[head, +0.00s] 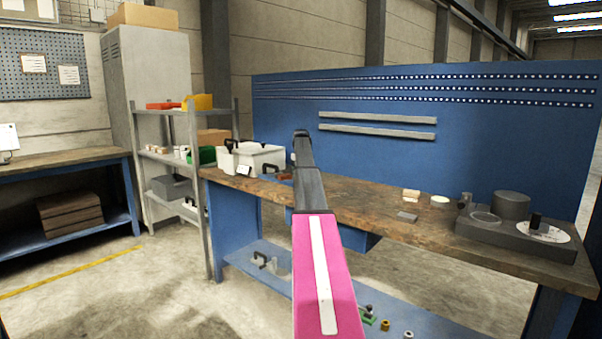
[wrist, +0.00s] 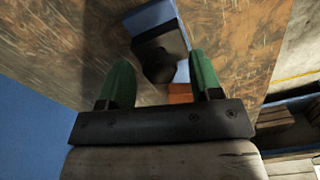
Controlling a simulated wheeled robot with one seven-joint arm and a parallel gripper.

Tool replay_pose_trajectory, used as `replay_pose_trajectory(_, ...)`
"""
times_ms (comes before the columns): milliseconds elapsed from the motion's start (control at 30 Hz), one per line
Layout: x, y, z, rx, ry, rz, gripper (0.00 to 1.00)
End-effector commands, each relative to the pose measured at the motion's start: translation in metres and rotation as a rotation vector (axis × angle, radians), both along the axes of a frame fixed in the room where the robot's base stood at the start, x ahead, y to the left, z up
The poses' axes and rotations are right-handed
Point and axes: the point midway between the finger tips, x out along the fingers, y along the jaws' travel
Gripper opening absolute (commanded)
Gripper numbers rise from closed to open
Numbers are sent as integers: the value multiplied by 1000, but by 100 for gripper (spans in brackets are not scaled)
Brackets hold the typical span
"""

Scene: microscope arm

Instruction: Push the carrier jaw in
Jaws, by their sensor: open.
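In the wrist view, my gripper (wrist: 160,62) is open, with its two green fingers apart and nothing clearly held between them. Beyond the fingertips is a dark block with a rounded dark end (wrist: 160,65), with a pale blue face above it. An orange-brown piece (wrist: 180,94) and a whitish patch show between the fingers, close to the right one. I cannot tell for sure which of these parts is the carrier jaw, or whether a finger touches it. In the head view my arm hides the fingers; a small reddish-brown piece (head: 284,175) lies on the bench left of the arm.
The wooden workbench (head: 380,200) has a white case with dark handles (head: 252,158) at its left. A dark grey apparatus (head: 515,235) with a cylinder and dial stands at the right end. Small flat pieces lie mid-bench. A blue panel (head: 480,140) rises behind.

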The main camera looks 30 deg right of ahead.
Motion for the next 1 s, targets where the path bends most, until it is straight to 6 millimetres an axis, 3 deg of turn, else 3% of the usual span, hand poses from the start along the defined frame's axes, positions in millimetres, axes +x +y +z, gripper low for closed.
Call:
replay_pose_trajectory(100, 0, 0, 0, 0, 0, 0, 59)
replay_pose_trajectory(200, 0, 0, 0, 0, 0, 0, 26)
replay_pose_trajectory(300, 0, 0, 0, 0, 0, 0, 0)
replay_pose_trajectory(467, 5, 1, 1, 0, 0, 1, 0)
replay_pose_trajectory(767, 53, 20, 1, 0, -1, 2, 0)
replay_pose_trajectory(1000, 55, 23, 1, 0, -2, 0, 0)
